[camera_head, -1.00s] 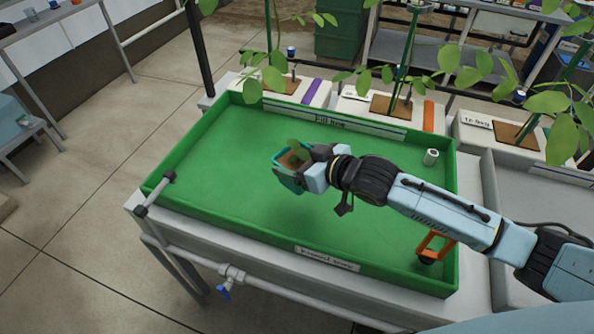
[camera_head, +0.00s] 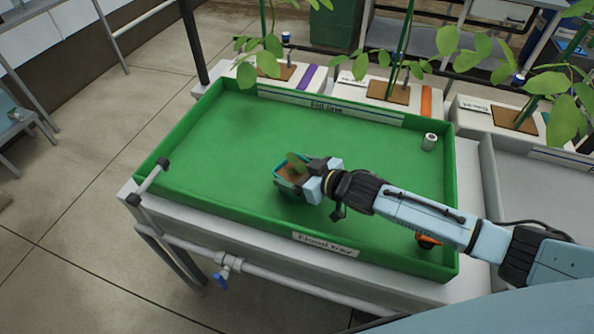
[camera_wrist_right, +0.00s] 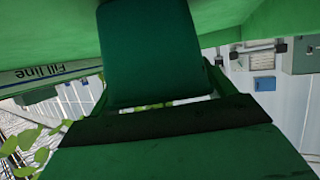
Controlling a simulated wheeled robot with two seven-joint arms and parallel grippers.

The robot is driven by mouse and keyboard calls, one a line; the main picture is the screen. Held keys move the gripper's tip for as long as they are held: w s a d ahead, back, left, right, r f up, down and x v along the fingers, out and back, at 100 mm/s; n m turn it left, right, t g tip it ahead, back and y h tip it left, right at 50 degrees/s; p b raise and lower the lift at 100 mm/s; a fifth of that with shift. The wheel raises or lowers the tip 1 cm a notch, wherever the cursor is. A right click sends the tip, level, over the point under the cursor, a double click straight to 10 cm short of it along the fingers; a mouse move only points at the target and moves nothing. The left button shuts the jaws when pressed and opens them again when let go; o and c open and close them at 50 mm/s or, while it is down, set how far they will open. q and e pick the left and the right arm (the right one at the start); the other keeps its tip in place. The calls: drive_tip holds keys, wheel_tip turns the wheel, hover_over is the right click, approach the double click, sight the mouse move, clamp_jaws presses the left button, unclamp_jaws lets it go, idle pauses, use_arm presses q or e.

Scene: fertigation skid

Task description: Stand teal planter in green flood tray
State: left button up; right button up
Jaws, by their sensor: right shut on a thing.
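The teal planter (camera_head: 288,187) is a small pot with brown soil and a green seedling. It is over the middle of the green flood tray (camera_head: 395,262) in the head view, looking roughly upright and low, close to the tray floor. I cannot tell whether its base touches the floor. My right gripper (camera_head: 309,176) reaches in from the right and is shut on the planter's near right side. Dark green surfaces fill the middle of the right wrist view, and I cannot clearly tell the planter from the fingers there. My left gripper is not in view.
A white cylinder (camera_head: 429,142) stands in the tray's far right corner. An orange item (camera_head: 428,241) is at the near right, partly behind my arm. White planted boxes (camera_head: 370,88) line the back. The tray's left floor is clear.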

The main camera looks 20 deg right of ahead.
drive_tip(key=shift+f, duration=0.1)
drive_tip(key=o, duration=1)
drive_tip(key=shift+o, duration=0.2)
drive_tip(key=shift+s+d+r, duration=0.2)
drive_tip(key=shift+r, duration=0.05)
drive_tip(key=p+v, duration=0.1)
drive_tip(key=v, duration=1)
drive_tip(key=shift+s+p, duration=0.15)
drive_tip(key=shift+p, duration=0.25)
drive_tip(key=shift+d, duration=0.1)
